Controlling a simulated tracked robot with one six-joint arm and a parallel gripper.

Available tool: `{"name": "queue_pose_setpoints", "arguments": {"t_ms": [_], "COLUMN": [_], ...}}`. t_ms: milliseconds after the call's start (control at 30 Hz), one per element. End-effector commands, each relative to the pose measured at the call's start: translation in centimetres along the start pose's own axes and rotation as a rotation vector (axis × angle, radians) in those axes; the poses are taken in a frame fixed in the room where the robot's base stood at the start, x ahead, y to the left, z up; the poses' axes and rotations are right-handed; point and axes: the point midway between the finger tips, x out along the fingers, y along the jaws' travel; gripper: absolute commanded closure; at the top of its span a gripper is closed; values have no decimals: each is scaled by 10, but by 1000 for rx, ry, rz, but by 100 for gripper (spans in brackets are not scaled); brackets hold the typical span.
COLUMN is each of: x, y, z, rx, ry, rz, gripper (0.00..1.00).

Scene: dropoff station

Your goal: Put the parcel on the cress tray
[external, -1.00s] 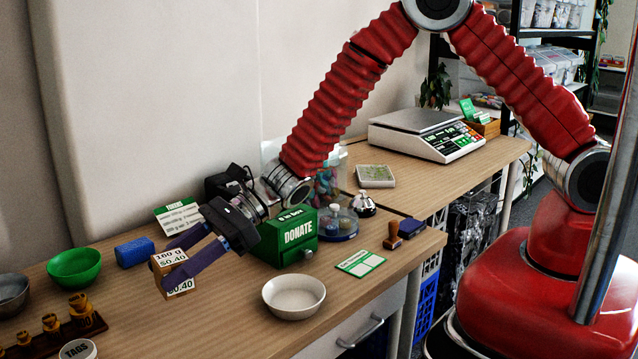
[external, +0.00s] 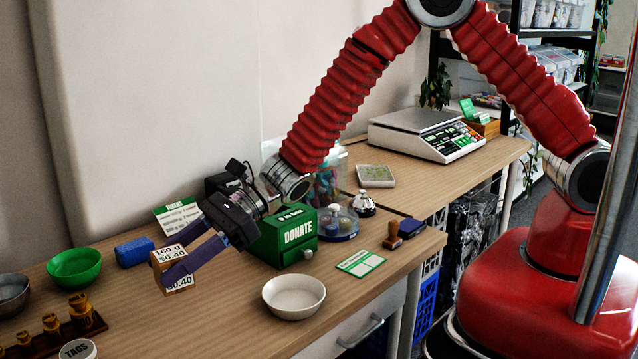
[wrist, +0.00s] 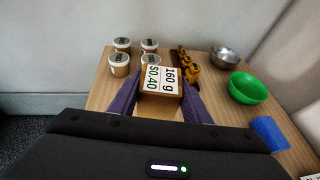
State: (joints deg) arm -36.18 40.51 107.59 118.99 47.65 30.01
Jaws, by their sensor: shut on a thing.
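The parcel, a small brown box with white labels reading "160 g" and "$0.40" (external: 172,256), is between the two purple fingers of my gripper (external: 178,262), over the left part of the counter. My gripper is shut on it. In the wrist view the parcel (wrist: 161,80) sits between both fingertips, label facing the camera. Whether its underside touches the counter is hard to tell. A small pale square tray with a greenish top (external: 375,175), which looks like the cress tray, lies on the farther counter in front of the scale, well to the right of my gripper.
A green donate box (external: 285,240), a bell (external: 363,204) and a clear jar (external: 330,175) stand between parcel and tray. A white bowl (external: 293,297), stamp (external: 392,236) and scale (external: 427,135) are nearby. A green bowl (external: 74,268) and blue block (external: 134,251) are left.

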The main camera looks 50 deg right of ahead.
Motion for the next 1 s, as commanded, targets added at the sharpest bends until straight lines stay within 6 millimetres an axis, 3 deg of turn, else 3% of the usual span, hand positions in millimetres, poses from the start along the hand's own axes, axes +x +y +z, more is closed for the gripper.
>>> {"name": "queue_pose_setpoints", "arguments": {"t_ms": [267, 900, 1000], "x": [-3, -49, -58], "y": [0, 0, -15], "z": [9, 120, 117], "rx": [-1, -4, 9], "ry": [-2, -4, -1], "rz": [0, -1, -20], "gripper": [82, 82, 82]}}
